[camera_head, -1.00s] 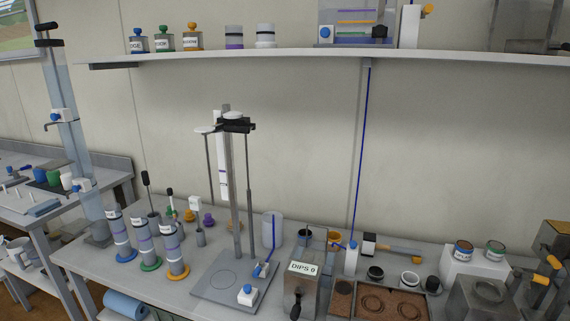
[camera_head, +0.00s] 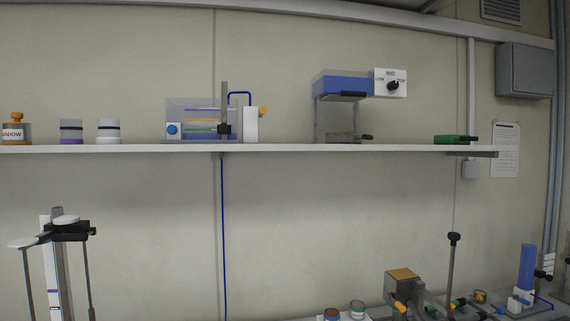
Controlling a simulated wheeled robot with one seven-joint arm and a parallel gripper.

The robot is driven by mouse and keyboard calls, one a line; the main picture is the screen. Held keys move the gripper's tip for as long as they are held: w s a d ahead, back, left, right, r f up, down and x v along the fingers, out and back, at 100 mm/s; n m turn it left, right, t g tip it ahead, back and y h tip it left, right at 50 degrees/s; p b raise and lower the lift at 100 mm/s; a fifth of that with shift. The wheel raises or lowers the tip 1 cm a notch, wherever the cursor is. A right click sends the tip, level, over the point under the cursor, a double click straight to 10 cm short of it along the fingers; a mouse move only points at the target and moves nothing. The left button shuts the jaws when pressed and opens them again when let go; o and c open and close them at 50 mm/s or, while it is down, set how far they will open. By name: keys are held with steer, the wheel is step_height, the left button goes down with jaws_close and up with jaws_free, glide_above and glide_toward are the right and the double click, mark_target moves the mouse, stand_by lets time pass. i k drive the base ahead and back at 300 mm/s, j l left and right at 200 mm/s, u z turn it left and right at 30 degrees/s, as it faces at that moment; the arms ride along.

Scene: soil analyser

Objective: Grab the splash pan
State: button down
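On the wall shelf, under a blue-filled tank (camera_head: 342,86), sits a low grey pan-like piece (camera_head: 340,138) with a short black handle (camera_head: 367,137) sticking out to its right. This may be the splash pan, but it is small and I cannot be sure. A white box with a black knob (camera_head: 392,86) is joined to the tank's right side. A low green item (camera_head: 452,140) with a black end lies farther right on the shelf and is too small to identify. My gripper is not in view.
The shelf (camera_head: 290,149) also holds an electrophoresis-like clear box (camera_head: 190,118) and jars (camera_head: 109,130) at left. A tall stand (camera_head: 59,260) rises at lower left. Bench equipment (camera_head: 404,284) stands at lower right. The shelf is clear between pan and green item.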

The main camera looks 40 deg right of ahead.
mark_target(344, 137)
steer(key=i+l+u, duration=0.15)
steer(key=l, duration=0.15)
steer(key=i+l+u, duration=0.15)
steer(key=l, duration=0.15)
steer(key=i+l+u, duration=0.1)
steer(key=l, duration=0.25)
steer(key=i+l+u, duration=0.15)
steer(key=l, duration=0.15)
